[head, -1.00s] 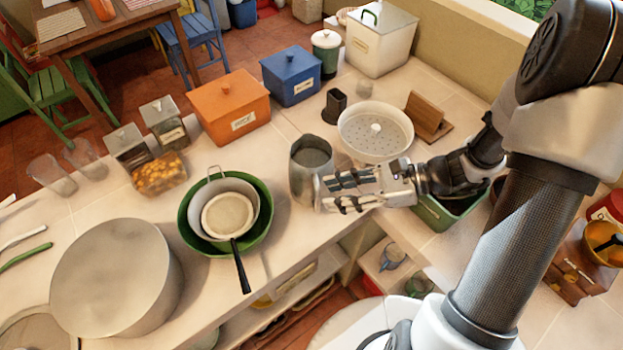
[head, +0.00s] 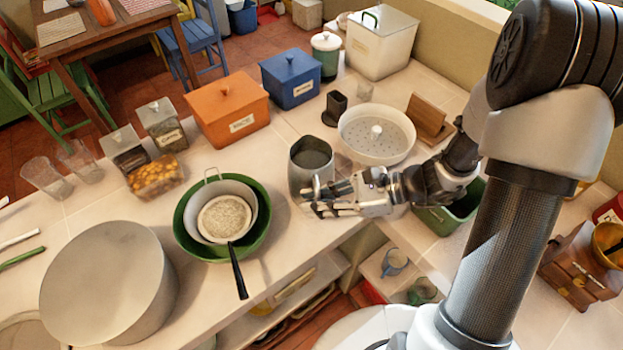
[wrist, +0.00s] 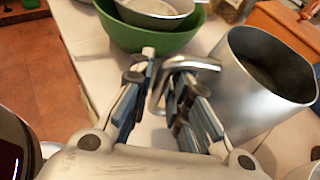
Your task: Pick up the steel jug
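The steel jug (head: 309,178) stands upright on the counter, to the right of the green bowl. It is a tall, plain metal cylinder with an open top. In the wrist view the jug (wrist: 262,88) is at the right, and its bent metal handle (wrist: 187,64) reaches left between my fingers. My gripper (head: 315,200) is at the jug's front right side. In the wrist view my gripper (wrist: 166,66) is partly open, with one finger on each side of the handle. A gap still shows between the fingers; I cannot tell whether either touches the handle.
A green bowl (head: 262,236) with a pot and a black-handled strainer inside stands left of the jug. A white perforated dish (head: 400,153) is close behind, at the right. A large round pot (head: 108,270) stands at the left. The counter's front edge is near.

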